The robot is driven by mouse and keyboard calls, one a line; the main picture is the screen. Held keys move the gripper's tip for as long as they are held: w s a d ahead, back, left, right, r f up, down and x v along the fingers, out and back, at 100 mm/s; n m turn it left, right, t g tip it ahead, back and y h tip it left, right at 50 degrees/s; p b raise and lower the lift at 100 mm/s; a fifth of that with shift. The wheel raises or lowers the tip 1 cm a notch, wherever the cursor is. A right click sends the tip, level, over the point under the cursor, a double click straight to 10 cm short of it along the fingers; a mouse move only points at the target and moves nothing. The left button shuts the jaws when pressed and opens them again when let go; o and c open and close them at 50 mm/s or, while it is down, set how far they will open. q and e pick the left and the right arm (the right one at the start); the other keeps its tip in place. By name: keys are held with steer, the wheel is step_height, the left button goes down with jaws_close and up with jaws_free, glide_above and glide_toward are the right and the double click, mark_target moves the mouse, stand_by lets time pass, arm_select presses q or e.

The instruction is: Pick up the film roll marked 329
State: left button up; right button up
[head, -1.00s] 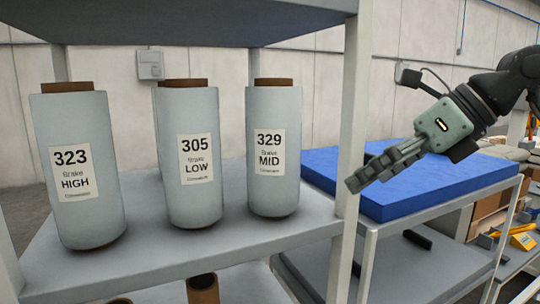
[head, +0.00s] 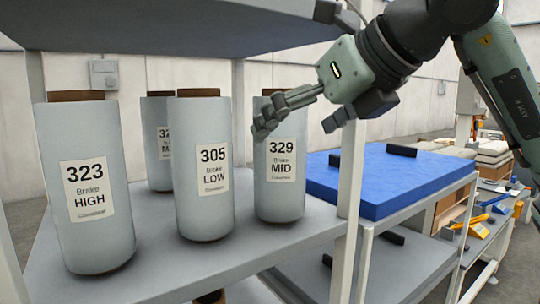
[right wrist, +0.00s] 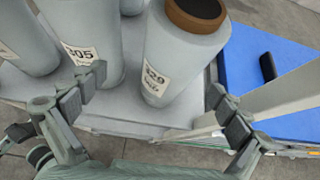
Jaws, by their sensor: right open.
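The film roll marked 329 (head: 280,207) is a grey upright cylinder with a brown core, labelled "Brake MID", on the shelf right of the roll marked 305. My right gripper (head: 294,128) is open and empty, in front of the upper part of that roll and partly covering it. In the right wrist view the 329 roll (right wrist: 182,52) shows between and beyond the two spread fingers, apart from them. The left finger overlaps the view of the 305 roll (right wrist: 92,35). My left gripper is not in view.
The 305 LOW roll (head: 203,215) stands close on the left. The 323 HIGH roll (head: 95,235) is farther left. Another roll (head: 157,170) stands behind, its label partly hidden. A shelf post (head: 348,200) stands to the right, before a blue-topped table (head: 400,178). A shelf (head: 170,22) hangs above.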

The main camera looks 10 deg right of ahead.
mark_target(274, 140)
steer(key=x, duration=0.4)
steer(key=p+x, duration=0.1)
steer(key=x, duration=0.1)
steer(key=shift+w+r, duration=0.2)
steer(key=shift+w, duration=0.25)
steer(key=shift+w+f, duration=0.15)
steer(key=shift+w, duration=0.1)
arm_select(q)
steer(key=f, duration=0.3)
steer(key=shift+s+d+f, duration=0.1)
steer(key=shift+s+d, duration=0.15)
arm_select(e)
steer(key=shift+c, duration=0.2)
steer(key=c, duration=1.7)
steer(key=shift+c, duration=1)
steer(key=shift+r, duration=0.25)
